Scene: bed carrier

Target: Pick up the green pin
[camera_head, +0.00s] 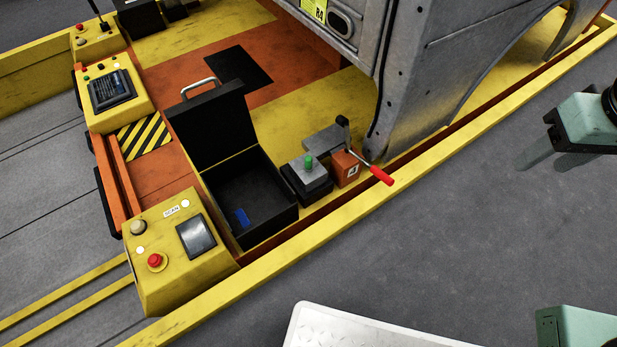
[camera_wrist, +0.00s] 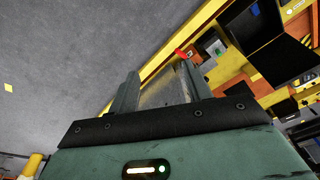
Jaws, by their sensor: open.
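The green pin (camera_head: 308,162) stands upright on a small grey plate atop a black block (camera_head: 306,181), right of the open black case. My gripper is well away from the pin.
A clamp with a red handle (camera_head: 381,175) on an orange block (camera_head: 345,169) stands right beside the pin's block. The open black case (camera_head: 270,236) holds a blue item (camera_head: 242,218). A grey car body (camera_head: 430,80) stands behind.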

